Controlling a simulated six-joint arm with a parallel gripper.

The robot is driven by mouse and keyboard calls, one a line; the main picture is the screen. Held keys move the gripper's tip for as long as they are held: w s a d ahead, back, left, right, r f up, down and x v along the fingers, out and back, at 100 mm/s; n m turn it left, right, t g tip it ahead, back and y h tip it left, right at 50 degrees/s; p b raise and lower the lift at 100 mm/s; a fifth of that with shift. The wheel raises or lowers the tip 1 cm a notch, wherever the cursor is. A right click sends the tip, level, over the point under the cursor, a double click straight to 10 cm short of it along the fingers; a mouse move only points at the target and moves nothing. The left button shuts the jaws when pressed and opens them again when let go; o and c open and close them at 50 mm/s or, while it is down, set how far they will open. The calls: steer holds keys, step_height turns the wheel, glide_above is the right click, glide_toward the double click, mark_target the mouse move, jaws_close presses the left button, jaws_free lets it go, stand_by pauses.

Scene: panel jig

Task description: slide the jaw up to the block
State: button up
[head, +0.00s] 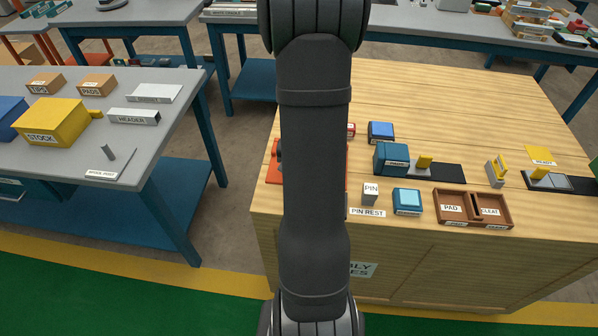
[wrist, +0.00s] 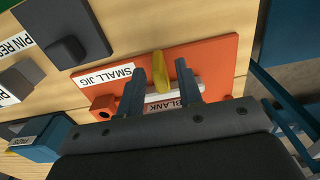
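In the wrist view an orange plate (wrist: 215,50) labelled SMALL JIG lies on the wooden bench. An upright yellow piece (wrist: 161,70) stands on it, perhaps the jaw's handle. A pale bar (wrist: 178,88) and a BLANK label are close by, partly hidden. An orange block (wrist: 103,103) with a dark hole is at the plate's lower left. My gripper (wrist: 163,85) is open, its dark blue fingers on either side of the yellow piece, with gaps visible. In the head view my arm hides the gripper and most of the orange plate (head: 272,178).
In the head view a blue block (head: 390,158) and a yellow handle (head: 425,162) sit on a dark base right of my arm.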

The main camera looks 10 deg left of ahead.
steer(key=shift+f, duration=0.25)
jaws_close()
